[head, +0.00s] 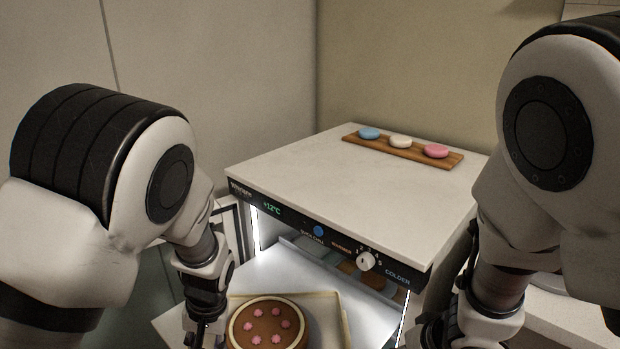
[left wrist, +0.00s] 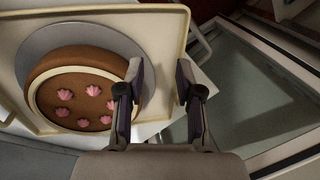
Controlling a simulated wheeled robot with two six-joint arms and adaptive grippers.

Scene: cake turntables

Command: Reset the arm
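My left gripper (head: 205,335) is at the left edge of the tray (head: 343,318), low in the head view. In the left wrist view its two fingers (left wrist: 160,85) stand apart, with the tray's rim (left wrist: 183,30) passing between or just beyond them; contact cannot be told. A round chocolate cake (head: 268,326) with pink rosettes sits on the tray; it also shows in the left wrist view (left wrist: 80,88) on a grey disc. My right gripper (head: 440,330) is partly cut off at the bottom of the head view, its fingertips hidden.
A white-topped cooler (head: 350,185) with a lit, open front stands ahead, with a dial (head: 366,261) and a +12°C display. A wooden board (head: 400,150) with blue, cream and pink macarons lies on top. A glass door (left wrist: 265,95) shows right in the left wrist view.

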